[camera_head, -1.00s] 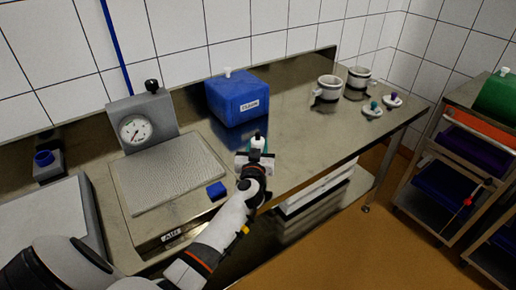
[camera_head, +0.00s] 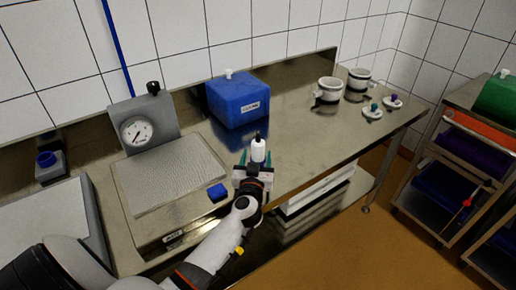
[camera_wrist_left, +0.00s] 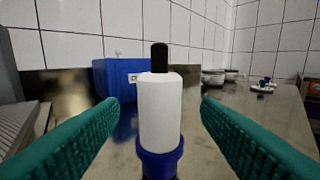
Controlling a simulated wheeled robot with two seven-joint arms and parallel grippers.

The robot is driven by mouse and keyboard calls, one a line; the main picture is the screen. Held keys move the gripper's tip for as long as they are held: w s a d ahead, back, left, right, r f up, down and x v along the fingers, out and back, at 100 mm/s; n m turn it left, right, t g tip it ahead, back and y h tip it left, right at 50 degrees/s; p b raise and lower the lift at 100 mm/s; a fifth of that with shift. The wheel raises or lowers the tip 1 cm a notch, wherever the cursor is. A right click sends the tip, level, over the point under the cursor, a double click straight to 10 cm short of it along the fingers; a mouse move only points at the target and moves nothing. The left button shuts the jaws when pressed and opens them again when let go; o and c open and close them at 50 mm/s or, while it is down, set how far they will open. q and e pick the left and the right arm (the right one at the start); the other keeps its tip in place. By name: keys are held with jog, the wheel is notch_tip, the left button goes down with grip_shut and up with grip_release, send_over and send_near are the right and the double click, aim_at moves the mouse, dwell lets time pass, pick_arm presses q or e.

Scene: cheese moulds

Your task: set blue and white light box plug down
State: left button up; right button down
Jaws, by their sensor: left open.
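The blue and white light box plug (camera_head: 258,150) is a white cylinder with a black tip. It stands upright over the steel counter (camera_head: 290,135), near its front edge. In the wrist view, the plug's white body (camera_wrist_left: 160,110) sits above a blue collar (camera_wrist_left: 160,164). My left gripper (camera_head: 254,160) is open, with one teal finger on each side of the plug and a visible gap to both. The foot of the plug is hidden by the gripper and cut off in the wrist view. My right gripper is not in view.
A blue box (camera_head: 238,100) stands behind the plug. A scale with a dial (camera_head: 137,130) and textured plate (camera_head: 170,175) is at left, with a small blue block (camera_head: 217,192) beside it. White cups (camera_head: 328,90) and small knobbed discs (camera_head: 372,112) stand at right.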

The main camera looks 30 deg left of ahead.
pick_arm(q)
jog(key=v, duration=0.7)
jog(key=shift+d+r, duration=0.15)
jog(key=d+m+t+h, duration=0.45)
jog(key=d+h, duration=0.25)
jog(key=d, duration=0.3)
jog(key=s+d+f+m+g+h, duration=0.15)
jog(key=s+f+g, duration=0.25)
jog(key=f, duration=1)
jog(key=s+d+f+m+g+h, duration=0.15)
jog(key=s+f+g, duration=0.25)
jog(key=f, duration=1)
jog(key=s+a+f+g, duration=0.2)
jog(key=s+f+g, duration=0.5)
jog(key=s+f, duration=1.05)
jog(key=s+a+f+g+y, duration=0.1)
jog(key=s+f+g, duration=0.1)
jog(key=s, duration=0.6)
jog(key=s+a+f+g, duration=0.1)
jog(key=s+f, duration=0.3)
jog(key=s, duration=0.5)
jog(key=shift+s+a+g+y, duration=0.35)
jog(key=shift+a+g+y, duration=0.05)
jog(key=shift+g, duration=0.35)
